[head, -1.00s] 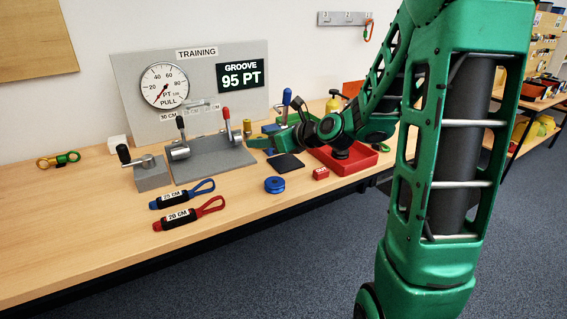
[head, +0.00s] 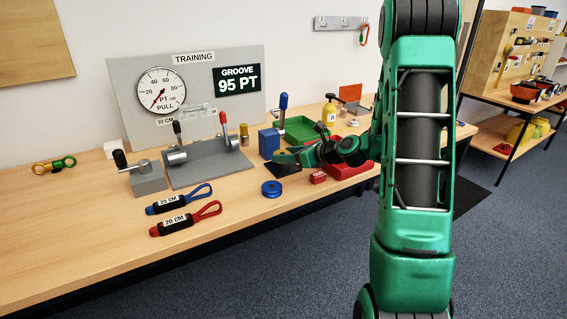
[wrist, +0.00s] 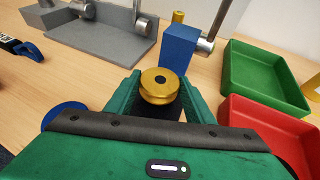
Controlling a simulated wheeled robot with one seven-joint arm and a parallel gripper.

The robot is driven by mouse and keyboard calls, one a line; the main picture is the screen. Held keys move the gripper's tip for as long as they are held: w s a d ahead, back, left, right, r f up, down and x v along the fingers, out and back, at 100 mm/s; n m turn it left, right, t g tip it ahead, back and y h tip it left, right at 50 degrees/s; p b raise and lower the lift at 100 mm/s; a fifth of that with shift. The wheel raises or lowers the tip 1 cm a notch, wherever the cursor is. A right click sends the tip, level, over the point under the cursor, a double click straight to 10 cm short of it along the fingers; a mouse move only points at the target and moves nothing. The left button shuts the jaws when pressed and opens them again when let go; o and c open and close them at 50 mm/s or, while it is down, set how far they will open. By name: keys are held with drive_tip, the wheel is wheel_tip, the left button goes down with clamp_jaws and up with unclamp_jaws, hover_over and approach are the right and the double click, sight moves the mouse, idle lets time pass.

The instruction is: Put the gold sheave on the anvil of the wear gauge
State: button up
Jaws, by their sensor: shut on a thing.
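The gold sheave (wrist: 160,84) shows in the wrist view between the two green fingers of my gripper (wrist: 159,92). The gripper is shut on it, and its round top with a dark centre hole faces up. In the head view my gripper (head: 288,157) is low over a black pad (head: 284,169); the sheave cannot be made out there. Just beyond the gripper stands a blue block (wrist: 179,50) with a grey lever part; the block (head: 268,143) shows in the head view too. I cannot tell which part is the wear gauge's anvil. The display (head: 238,79) reads GROOVE 95 PT.
A red tray (head: 352,171) and a green tray (head: 292,124) lie right of the block. The grey lever rig (head: 207,166) stands left.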

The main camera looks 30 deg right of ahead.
drive_tip(key=shift+f, duration=1.2)
drive_tip(key=o, duration=1.1)
drive_tip(key=v, duration=1.1)
drive_tip(key=shift+s+d+r, duration=0.1)
drive_tip(key=shift+s+d, duration=0.05)
drive_tip(key=shift+s, duration=0.2)
drive_tip(key=s+a+n+g, duration=0.1)
drive_tip(key=n, duration=0.1)
drive_tip(key=s+a+f+n+g, duration=0.1)
drive_tip(key=a+n, duration=0.1)
drive_tip(key=s+a+n+g, duration=0.1)
drive_tip(key=s+a+n, duration=0.1)
drive_tip(key=n, duration=0.1)
drive_tip(key=shift+s+f, duration=0.1)
drive_tip(key=shift+f, duration=0.3)
drive_tip(key=s+r+n+g+h, duration=0.1)
drive_tip(key=s+n+g+h, duration=0.1)
drive_tip(key=s+n+g, duration=0.3)
drive_tip(key=s+a+r+n+g+h, duration=0.1)
drive_tip(key=s+n+g, duration=0.3)
drive_tip(key=s+n, duration=0.9)
drive_tip(key=s+r+h, duration=0.1)
drive_tip(key=s, duration=0.8)
drive_tip(key=shift+s+a+n+g, duration=0.3)
drive_tip(key=shift+n+g, duration=0.1)
